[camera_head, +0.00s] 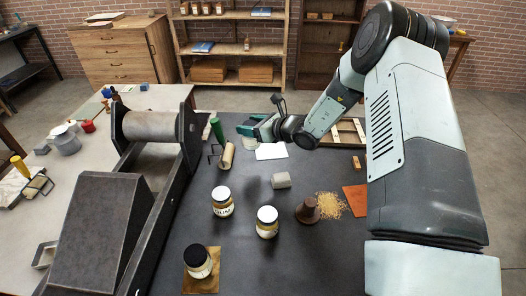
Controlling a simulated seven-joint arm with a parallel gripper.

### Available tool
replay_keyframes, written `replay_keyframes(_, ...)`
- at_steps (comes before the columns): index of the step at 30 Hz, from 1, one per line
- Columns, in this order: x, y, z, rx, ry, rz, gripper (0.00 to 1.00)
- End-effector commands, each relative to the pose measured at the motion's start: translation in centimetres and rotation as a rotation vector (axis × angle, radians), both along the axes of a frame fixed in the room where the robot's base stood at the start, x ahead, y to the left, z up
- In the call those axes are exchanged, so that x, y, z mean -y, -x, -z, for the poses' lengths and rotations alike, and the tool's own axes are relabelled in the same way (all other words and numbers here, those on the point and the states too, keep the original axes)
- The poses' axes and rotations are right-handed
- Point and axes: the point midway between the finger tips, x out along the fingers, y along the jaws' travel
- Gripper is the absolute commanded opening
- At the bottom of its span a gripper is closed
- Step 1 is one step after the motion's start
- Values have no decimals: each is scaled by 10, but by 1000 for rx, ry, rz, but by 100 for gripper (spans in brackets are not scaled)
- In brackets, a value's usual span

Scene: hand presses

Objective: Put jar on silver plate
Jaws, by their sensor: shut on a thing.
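A jar (222,203) with a pale lid and a dark-lettered label stands upright at mid-table. A similar pale-lidded jar (267,224) stands to its right and nearer. A black-lidded jar (199,264) stands on a square gold-brown plate (207,284) at the front. A pale square sheet (271,152), which looks like the silver plate, lies flat at the back with nothing visible on it. My gripper (248,129) is low over the back of the table, just left of and behind this sheet. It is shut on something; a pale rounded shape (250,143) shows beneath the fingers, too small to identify.
A large roller press (150,126) fills the left side.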

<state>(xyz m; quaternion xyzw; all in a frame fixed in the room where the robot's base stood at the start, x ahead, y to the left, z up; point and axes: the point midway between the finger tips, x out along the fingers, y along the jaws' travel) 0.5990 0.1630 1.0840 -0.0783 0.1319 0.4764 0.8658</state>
Motion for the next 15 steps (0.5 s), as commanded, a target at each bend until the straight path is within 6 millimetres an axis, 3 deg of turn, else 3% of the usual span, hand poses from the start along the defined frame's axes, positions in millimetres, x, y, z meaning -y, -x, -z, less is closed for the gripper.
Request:
replay_keyframes(3, 27, -41, -2, 4, -2, 103, 20)
replay_keyframes(6, 45, -65, -5, 3, -7, 169, 20)
replay_keyframes(11, 62, -84, -1, -1, -13, 226, 20)
replay_keyframes(15, 64, -86, 25, -4, -11, 233, 20)
